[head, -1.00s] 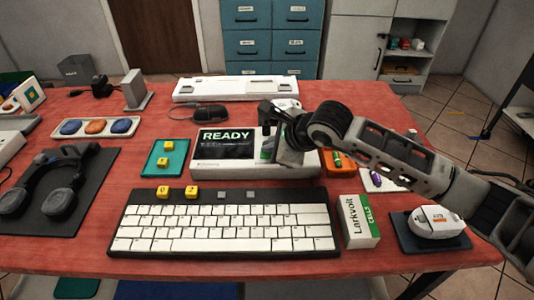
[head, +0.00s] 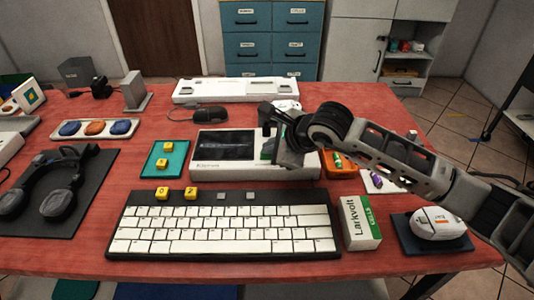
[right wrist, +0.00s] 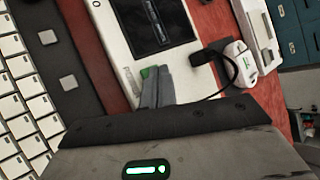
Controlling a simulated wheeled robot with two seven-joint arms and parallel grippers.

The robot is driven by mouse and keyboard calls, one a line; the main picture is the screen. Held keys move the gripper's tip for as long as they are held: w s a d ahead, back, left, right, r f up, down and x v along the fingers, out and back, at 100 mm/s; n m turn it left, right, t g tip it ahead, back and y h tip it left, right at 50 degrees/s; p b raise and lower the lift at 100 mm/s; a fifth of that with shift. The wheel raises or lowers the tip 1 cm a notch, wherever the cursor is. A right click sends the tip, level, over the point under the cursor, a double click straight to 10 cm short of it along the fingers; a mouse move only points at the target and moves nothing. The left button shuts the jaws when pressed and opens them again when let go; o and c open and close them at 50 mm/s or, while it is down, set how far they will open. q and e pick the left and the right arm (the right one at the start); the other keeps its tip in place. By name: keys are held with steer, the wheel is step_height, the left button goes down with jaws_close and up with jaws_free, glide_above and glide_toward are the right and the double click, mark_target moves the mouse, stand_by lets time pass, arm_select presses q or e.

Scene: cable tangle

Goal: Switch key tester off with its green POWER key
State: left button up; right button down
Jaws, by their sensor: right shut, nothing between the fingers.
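My right gripper (head: 268,132) is over the right part of the tester. My left gripper is not in view.
A white-keyed keyboard (head: 225,235) lies in front of the tester. A teal tray (head: 178,168) with yellow keycaps is to its left, an orange tray (head: 345,172) to its right. A Larkvolt box (head: 360,222) stands front right. A mouse (head: 204,113) lies behind.

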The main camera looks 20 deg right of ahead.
steer(key=shift+r, duration=0.7)
steer(key=shift+r, duration=0.1)
step_height(320, 180, up, 6)
steer(key=p, duration=0.3)
stand_by(0.4)
